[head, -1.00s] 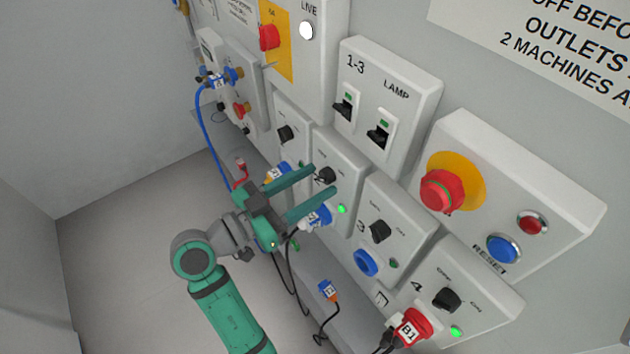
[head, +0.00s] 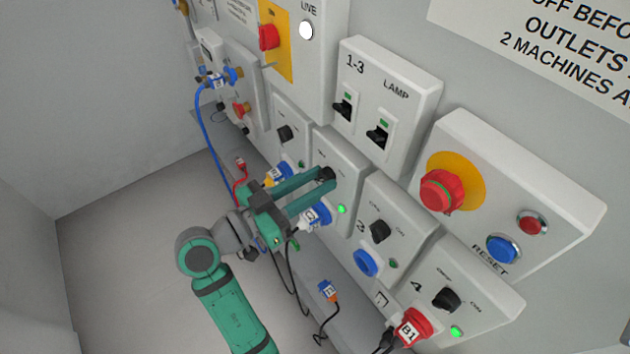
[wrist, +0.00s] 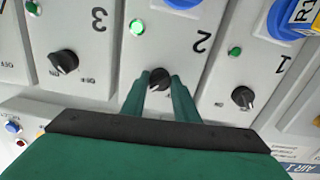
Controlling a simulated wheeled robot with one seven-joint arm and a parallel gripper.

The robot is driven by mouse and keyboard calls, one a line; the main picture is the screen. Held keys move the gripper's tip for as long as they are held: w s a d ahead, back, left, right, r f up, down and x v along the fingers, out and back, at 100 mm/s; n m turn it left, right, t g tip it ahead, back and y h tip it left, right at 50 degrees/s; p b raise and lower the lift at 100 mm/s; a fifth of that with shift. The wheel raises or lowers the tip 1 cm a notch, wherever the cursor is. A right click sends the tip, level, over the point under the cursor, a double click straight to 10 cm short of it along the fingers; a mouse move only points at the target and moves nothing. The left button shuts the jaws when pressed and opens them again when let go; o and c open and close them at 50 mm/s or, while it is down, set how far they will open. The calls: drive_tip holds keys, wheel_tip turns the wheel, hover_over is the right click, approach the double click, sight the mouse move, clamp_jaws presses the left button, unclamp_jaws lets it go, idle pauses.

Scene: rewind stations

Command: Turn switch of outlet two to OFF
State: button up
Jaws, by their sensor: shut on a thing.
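The outlet two box (head: 347,160) carries a black rotary switch (head: 326,174), a lit green lamp (head: 341,209) and a blue plug (head: 318,215) in its socket. In the wrist view the box shows upside down, with its number 2, the black switch (wrist: 159,77) and the lit green lamp (wrist: 137,27). My gripper (head: 322,185) reaches in to the switch. In the wrist view my gripper (wrist: 160,84) has one green finger on each side of the knob, shut on it. The fingers hide part of the knob and its OFF and ON marks.
Outlet one's switch (wrist: 242,97) and outlet three's switch (wrist: 63,63) flank the gripper. Outlet four holds a red plug (head: 413,326). A red emergency button (head: 442,190) is at the right. Cables hang below the boxes.

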drive_tip(key=n, duration=0.3)
drive_tip(key=shift+n, duration=0.4)
drive_tip(key=n, duration=0.4)
drive_tip(key=shift+n, duration=0.3)
drive_tip(key=n, duration=0.4)
drive_tip(key=shift+n, duration=0.3)
drive_tip(key=shift+s+n, duration=0.1)
drive_tip(key=shift+n, duration=2)
drive_tip(key=o, duration=1.1)
drive_tip(key=shift+c, duration=0.2)
drive_tip(key=shift+r, duration=0.1)
drive_tip(key=v, duration=1)
drive_tip(key=shift+s+a, duration=0.2)
drive_tip(key=shift+a, duration=0.1)
